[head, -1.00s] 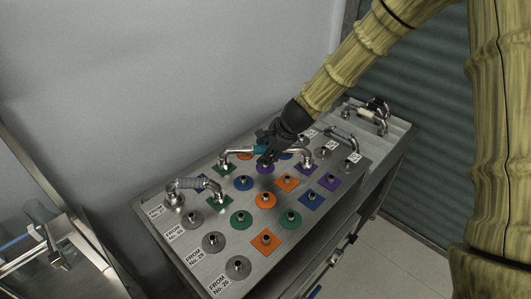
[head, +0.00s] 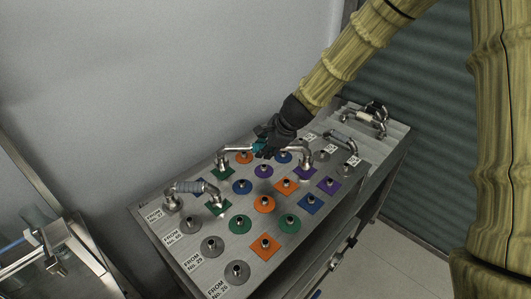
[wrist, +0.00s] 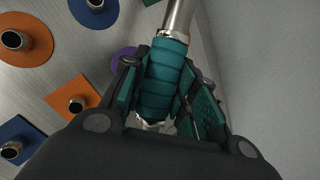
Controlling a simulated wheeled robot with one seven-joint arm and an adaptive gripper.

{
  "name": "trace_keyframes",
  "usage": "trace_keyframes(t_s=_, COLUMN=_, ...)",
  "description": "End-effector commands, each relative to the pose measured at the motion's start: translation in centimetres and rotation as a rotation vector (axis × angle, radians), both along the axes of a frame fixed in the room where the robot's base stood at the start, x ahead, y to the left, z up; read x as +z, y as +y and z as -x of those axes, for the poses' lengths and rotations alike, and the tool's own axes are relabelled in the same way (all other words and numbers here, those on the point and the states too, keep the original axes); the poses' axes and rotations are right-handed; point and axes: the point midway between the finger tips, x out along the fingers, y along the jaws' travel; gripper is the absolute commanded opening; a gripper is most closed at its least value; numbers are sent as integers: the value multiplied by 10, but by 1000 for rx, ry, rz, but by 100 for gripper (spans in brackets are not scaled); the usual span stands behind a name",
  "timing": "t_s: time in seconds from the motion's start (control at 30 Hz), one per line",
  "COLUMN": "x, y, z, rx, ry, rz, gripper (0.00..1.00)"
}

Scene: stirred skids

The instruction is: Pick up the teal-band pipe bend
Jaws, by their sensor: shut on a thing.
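The teal-band pipe bend is a shiny metal tube with a bent leg at each end and a ribbed teal band at its middle. In the head view its left arm (head: 236,150) and right leg (head: 306,157) show at either side of my gripper (head: 264,151). In the wrist view the teal band (wrist: 165,80) lies between the fingers of my gripper (wrist: 165,100), which are shut on it. The legs stand over a green and a purple marker on the board. I cannot tell whether they touch their stubs.
The metal board (head: 205,255) carries several coloured and grey markers with upright stubs. A pipe bend with a grey-blue band (head: 190,187) stands at front left. A wall rises close behind the board.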

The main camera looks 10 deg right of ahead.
Motion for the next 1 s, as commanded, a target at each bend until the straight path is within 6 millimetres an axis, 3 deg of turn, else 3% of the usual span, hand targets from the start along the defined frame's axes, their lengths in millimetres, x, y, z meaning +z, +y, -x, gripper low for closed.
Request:
trace_keyframes(t_s=0.13, x=14, y=0, z=-1, rx=2, ry=-4, rz=1, gripper=0)
trace_keyframes(t_s=0.47, x=15, y=-17, z=47, rx=-1, ry=0, rz=-3, gripper=0)
trace_keyframes(t_s=0.8, x=22, y=-40, z=111, rx=0, ry=-1, rz=-2, gripper=0)
trace_keyframes(t_s=1.0, x=25, y=-49, z=135, rx=0, ry=-2, rz=-1, gripper=0)
